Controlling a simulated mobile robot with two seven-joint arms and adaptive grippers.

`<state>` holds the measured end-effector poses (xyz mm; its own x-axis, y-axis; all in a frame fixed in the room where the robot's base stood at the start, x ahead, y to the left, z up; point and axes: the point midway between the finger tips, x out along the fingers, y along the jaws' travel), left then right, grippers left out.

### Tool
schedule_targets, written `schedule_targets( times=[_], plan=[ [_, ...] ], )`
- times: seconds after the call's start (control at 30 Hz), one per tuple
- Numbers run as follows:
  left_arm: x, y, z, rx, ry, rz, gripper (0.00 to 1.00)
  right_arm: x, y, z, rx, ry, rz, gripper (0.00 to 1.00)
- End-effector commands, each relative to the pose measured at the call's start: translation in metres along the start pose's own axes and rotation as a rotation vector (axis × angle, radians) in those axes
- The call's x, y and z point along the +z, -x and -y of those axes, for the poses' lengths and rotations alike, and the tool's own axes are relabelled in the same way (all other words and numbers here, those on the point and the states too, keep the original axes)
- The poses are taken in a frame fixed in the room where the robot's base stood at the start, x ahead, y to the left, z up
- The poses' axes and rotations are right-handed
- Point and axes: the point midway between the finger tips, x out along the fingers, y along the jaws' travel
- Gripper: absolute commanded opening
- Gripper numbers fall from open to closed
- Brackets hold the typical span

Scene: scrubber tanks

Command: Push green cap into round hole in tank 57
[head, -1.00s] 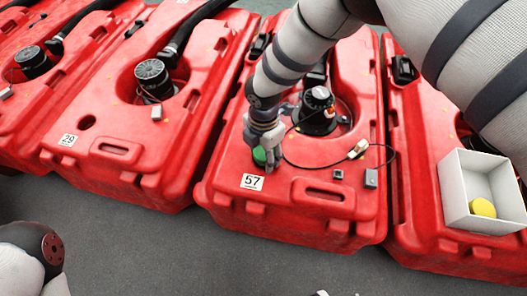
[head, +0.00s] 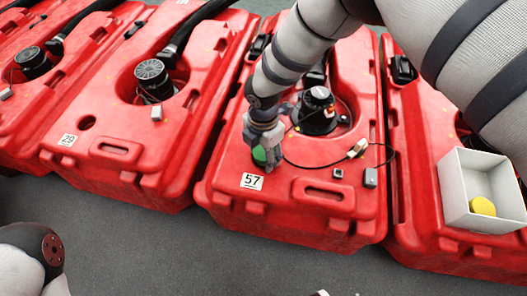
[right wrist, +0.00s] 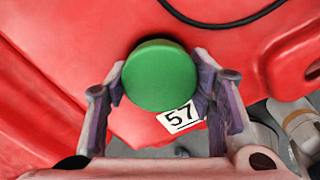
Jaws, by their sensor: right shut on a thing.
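The green cap (head: 260,155) is between the fingers of my right gripper (head: 262,150), low over the red tank 57 (head: 222,165), just behind its "57" label (head: 252,182). In the right wrist view the round green cap (right wrist: 159,76) sits between the two fingertips of my right gripper (right wrist: 160,88), which is shut on it. I cannot tell whether the cap touches the tank.
A white box (head: 454,187) with a yellow cap (head: 482,206) stands on the tank at the right. Tank 29 (head: 60,155), to the left, has an open round hole (head: 87,122). A black cable (head: 318,166) lies on tank 57 near the gripper. Grey floor (head: 160,240) is clear in front.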

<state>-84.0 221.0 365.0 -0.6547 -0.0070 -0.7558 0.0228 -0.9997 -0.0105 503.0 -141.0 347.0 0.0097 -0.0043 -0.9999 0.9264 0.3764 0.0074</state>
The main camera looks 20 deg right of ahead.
Motion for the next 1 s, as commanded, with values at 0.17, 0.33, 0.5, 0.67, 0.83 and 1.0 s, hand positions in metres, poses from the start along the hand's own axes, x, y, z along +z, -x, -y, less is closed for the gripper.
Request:
schedule_targets(
  times=[0.17, 0.33, 0.5, 0.67, 0.83, 1.0],
  plan=[
    [-0.0009, -0.0017, 0.0000, 0.000, 0.000, 0.003, 0.40, -0.0005, -0.0094, 0.0033, -0.002, 0.003, -0.003, 0.53],
    [-0.0008, -0.0016, 0.0000, 0.000, 0.000, 0.003, 0.40, -0.0005, -0.0090, 0.0044, -0.006, 0.002, -0.003, 0.73],
    [-0.0006, -0.0011, 0.0000, 0.000, 0.000, 0.002, 0.40, -0.0007, -0.0075, 0.0044, -0.007, 0.002, -0.003, 0.73],
    [-0.0004, -0.0008, 0.0000, 0.000, 0.000, 0.001, 0.40, -0.0009, -0.0065, 0.0042, -0.007, 0.001, -0.003, 0.73],
    [-0.0003, -0.0006, 0.0000, 0.000, 0.000, 0.001, 0.40, -0.0009, -0.0057, 0.0036, -0.006, 0.001, -0.003, 1.00],
    [-0.0002, -0.0005, 0.0000, 0.000, 0.000, 0.001, 0.40, -0.0009, -0.0048, 0.0026, -0.003, 0.001, -0.003, 1.00]
  ],
)
